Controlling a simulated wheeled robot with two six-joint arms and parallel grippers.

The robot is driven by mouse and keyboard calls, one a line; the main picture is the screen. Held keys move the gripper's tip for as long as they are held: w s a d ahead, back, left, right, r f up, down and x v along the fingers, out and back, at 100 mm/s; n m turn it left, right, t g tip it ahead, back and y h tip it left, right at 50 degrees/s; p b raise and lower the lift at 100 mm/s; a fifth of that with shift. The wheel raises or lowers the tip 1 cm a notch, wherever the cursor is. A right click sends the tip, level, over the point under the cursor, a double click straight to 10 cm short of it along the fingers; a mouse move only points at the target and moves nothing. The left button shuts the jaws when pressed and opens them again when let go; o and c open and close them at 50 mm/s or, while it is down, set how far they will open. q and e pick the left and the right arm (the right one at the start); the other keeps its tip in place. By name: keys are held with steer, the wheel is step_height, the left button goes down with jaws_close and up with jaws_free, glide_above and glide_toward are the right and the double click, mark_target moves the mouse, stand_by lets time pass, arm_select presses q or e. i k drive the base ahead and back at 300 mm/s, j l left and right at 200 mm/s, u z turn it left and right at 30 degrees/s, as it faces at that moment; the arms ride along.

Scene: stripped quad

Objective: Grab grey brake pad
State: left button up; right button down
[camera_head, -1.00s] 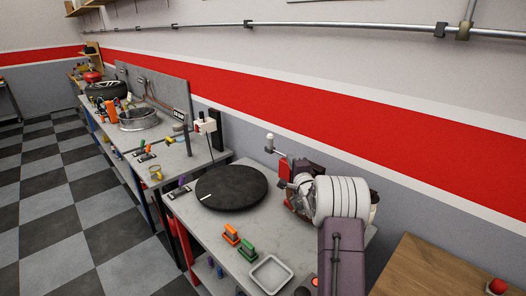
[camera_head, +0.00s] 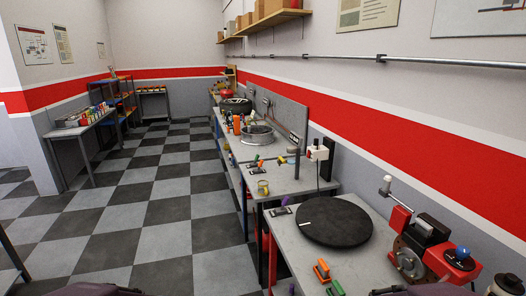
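No grey brake pad can be made out clearly in this view. Small coloured pieces on the near bench include an orange piece (camera_head: 322,270), a green piece (camera_head: 337,287) and a dark flat piece with purple on it (camera_head: 281,211). Neither of my grippers shows; only purple-grey parts, likely of my arms, appear along the bottom edge.
The near bench (camera_head: 297,249) carries a black round disc (camera_head: 333,222) and a red machine with a blue knob (camera_head: 448,262). Further back are a metal ring (camera_head: 257,136) and a tire (camera_head: 236,104). Another table (camera_head: 92,127) stands far left. The checkered floor (camera_head: 150,205) between is open.

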mark_target(421, 225)
steer(key=z, duration=0.55)
steer(key=i+j+z, duration=0.1)
steer(key=z, duration=0.5)
steer(key=j+z, duration=0.1)
steer(key=z, duration=0.45)
steer(key=j+z, duration=0.1)
steer(key=z, duration=0.45)
steer(key=j+z, duration=0.15)
steer(key=z, duration=0.45)
steer(key=j+z, duration=0.1)
steer(key=z, duration=0.45)
steer(key=j+z, duration=0.1)
steer(key=z, duration=1)
steer(key=k+j+z, duration=0.2)
steer(key=z, duration=0.15)
steer(key=k+j+z, duration=0.1)
steer(key=k+z, duration=0.2)
steer(key=u, duration=0.4)
steer(key=k+j+u, duration=0.1)
steer(key=u, duration=0.3)
steer(key=j+u, duration=0.1)
steer(key=u, duration=0.3)
steer(key=k+j+u, duration=0.1)
steer(key=u, duration=0.75)
steer(key=j+u, duration=0.1)
steer(key=u, duration=0.75)
steer(key=j+u, duration=0.1)
steer(key=u, duration=0.3)
steer(key=i+u, duration=0.1)
steer(key=u, duration=0.35)
